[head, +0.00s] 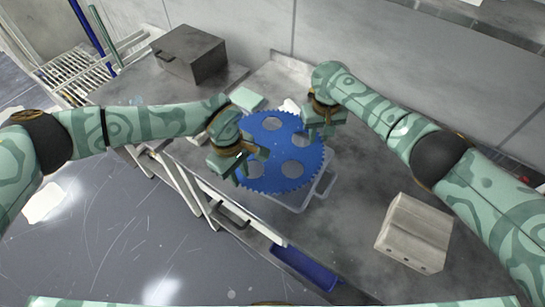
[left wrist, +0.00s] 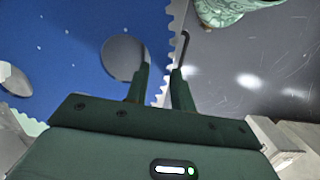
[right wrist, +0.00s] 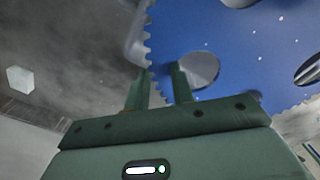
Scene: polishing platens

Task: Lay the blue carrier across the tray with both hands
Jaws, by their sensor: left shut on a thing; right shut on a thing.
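The blue carrier (head: 283,153) is a flat, toothed disc with several round holes. It lies over the pale tray (head: 326,182), whose rim and handle show beyond the disc at the right and front. I cannot tell whether it touches the tray. My left gripper (head: 246,165) is shut on the disc's left rim; in the left wrist view the fingers (left wrist: 160,75) straddle the toothed edge of the carrier (left wrist: 65,45) beside a hole. My right gripper (head: 314,128) is shut on the far right rim; in the right wrist view its fingers (right wrist: 160,82) straddle the carrier's edge (right wrist: 240,60).
A dark box (head: 190,52) stands at the back left of the grey bench. A pale green block (head: 246,99) lies behind the disc. A grey metal block (head: 414,232) sits at the right. The bench between tray and metal block is clear.

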